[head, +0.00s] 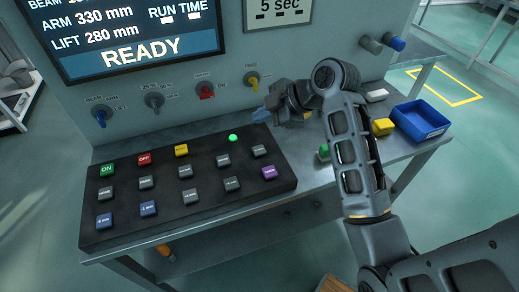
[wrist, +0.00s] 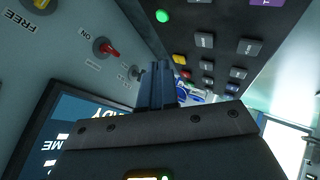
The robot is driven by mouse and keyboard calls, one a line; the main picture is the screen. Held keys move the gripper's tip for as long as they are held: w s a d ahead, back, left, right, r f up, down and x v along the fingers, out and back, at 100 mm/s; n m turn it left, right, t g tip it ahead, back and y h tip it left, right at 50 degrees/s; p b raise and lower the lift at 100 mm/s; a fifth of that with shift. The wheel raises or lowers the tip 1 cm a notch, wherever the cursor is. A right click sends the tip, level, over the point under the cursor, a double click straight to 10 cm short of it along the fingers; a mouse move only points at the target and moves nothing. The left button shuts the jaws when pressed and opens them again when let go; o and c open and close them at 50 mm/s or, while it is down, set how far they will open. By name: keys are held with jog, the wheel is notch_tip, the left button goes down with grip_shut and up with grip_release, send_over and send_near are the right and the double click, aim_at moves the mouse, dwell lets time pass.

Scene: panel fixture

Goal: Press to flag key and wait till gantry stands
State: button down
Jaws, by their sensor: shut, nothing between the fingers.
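A dark key panel (head: 190,215) lies on the bench with green ON, red OFF, yellow, grey and blue keys, and a purple key (head: 269,172) at its right end. A green lamp (head: 233,138) on it is lit; it also shows in the wrist view (wrist: 162,16). Most key labels are too small to read, so I cannot tell which is the to flag key. My gripper (head: 262,115) is shut and empty, above the panel's back right corner and touching no key that I can see. Its fingers (wrist: 157,85) also show in the wrist view. I see no gantry.
A screen (head: 130,35) reads READY, ARM 330 mm and LIFT 280 mm. A row of knobs, including a red switch (head: 206,90) and a yellow knob (head: 252,80), sits on the upright wall. A blue bin (head: 420,120) and a yellow block (head: 383,127) stand on the right.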

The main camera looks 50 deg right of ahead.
jog(key=shift+f, duration=0.1)
jog(key=b, duration=0.6)
send_over(262, 151)
notch_tip(262, 151, down, 7)
jog(key=shift+a+f, duration=0.1)
jog(key=shift+f+b, duration=0.65)
jog(key=shift+f, duration=0.1)
jog(key=shift+f, duration=0.15)
dwell(1.1)
jog(key=shift+f, duration=0.25)
